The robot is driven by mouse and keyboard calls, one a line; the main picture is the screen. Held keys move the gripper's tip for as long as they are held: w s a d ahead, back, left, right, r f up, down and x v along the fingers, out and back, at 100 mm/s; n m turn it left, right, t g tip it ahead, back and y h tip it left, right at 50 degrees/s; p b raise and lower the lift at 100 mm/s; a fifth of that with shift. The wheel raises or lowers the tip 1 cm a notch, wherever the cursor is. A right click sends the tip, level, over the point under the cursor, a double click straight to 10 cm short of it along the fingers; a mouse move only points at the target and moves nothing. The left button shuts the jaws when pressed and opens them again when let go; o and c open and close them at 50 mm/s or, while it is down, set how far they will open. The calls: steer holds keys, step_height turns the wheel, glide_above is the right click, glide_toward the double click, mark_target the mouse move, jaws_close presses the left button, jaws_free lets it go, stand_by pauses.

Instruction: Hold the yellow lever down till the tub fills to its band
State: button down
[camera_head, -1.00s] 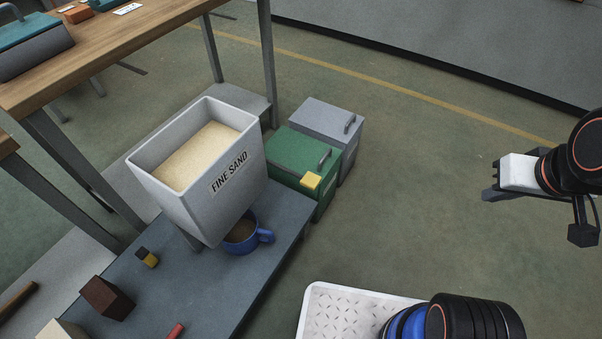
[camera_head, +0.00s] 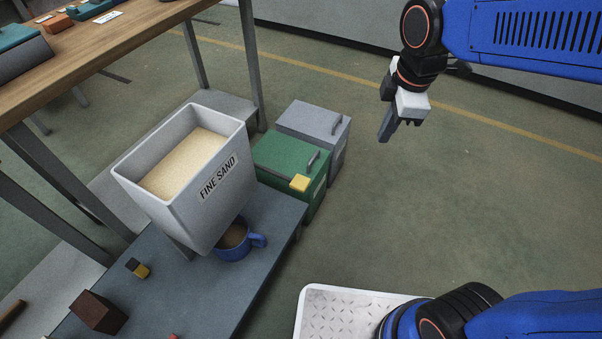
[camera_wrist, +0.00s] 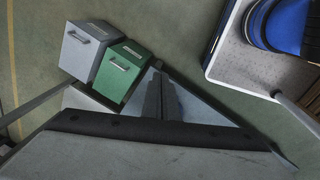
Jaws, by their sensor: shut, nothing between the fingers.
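The grey hopper labelled FINE SAND (camera_head: 195,190) stands on a low dark bench, filled with pale sand. I cannot make out a band. My gripper (camera_head: 385,136) is shut and empty, in the air right of the bins and apart from the yellow piece. Its fingers also show in the wrist view (camera_wrist: 154,98).
A green bin (camera_head: 283,160) and a grey bin (camera_head: 318,122) stand behind the yellow piece. The bench (camera_head: 195,300) also holds a dark brown block (camera_head: 99,312) and a small yellow-and-black block (camera_head: 137,268). A wooden table (camera_head: 110,60) rises at left. The floor right of the bins is open.

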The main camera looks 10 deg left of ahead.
steer(key=w+a+f+n+g, duration=0.1)
steer(key=w+a+f+n, duration=0.15)
steer(key=a+n, duration=0.6)
steer(key=n+h, duration=0.1)
steer(key=n, duration=0.4)
glide_above(301, 181)
step_height(301, 181, down, 4)
steer(key=shift+r+m+g, duration=0.2)
steer(key=shift+m+g, duration=0.05)
steer(key=shift+g, duration=0.15)
step_height(301, 181, down, 14)
